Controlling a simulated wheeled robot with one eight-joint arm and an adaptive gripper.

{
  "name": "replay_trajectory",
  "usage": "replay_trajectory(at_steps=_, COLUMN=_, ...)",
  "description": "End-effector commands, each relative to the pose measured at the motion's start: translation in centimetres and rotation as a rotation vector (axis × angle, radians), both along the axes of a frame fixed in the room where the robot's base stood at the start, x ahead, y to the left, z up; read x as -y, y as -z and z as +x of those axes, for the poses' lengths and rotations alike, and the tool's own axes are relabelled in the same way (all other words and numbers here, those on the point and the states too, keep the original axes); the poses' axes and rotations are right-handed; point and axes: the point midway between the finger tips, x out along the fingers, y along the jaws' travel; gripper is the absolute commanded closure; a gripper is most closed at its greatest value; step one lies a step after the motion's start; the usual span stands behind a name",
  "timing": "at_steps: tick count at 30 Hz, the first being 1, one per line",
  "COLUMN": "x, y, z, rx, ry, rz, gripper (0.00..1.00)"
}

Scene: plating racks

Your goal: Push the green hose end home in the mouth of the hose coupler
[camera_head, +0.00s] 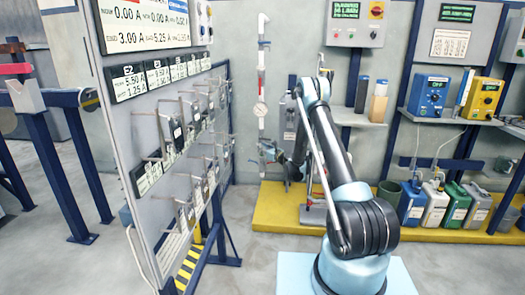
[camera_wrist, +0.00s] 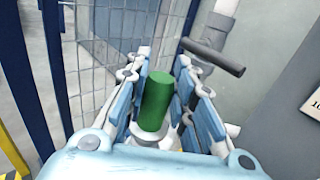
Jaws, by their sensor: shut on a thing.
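In the wrist view, my gripper (camera_wrist: 161,72) is shut on the green hose end (camera_wrist: 157,98), a short green cylinder between the blue-padded fingers. A pale round collar (camera_wrist: 152,133) shows at its lower end; I cannot tell what it belongs to. A grey T-shaped handle (camera_wrist: 212,57) lies just beyond the right finger, by a grey pipe (camera_wrist: 222,25). I cannot make out the hose coupler's mouth or whether the hose end touches it.
A tall rack panel with displays and hanging parts (camera_head: 160,120) stands at left. A yellow platform (camera_head: 270,212) runs along the wall, with several coloured canisters (camera_head: 457,205) at right. A shelf (camera_head: 355,118) juts from the wall. The grey floor between panel and platform is clear.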

Motion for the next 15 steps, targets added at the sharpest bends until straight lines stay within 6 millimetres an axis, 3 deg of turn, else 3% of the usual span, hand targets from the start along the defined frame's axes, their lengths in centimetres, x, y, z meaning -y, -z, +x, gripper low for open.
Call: replay_trajectory(at_steps=15, x=0.0, y=1.05, z=0.0, rx=0.0, ry=0.0, rz=0.0, gripper=1.0)
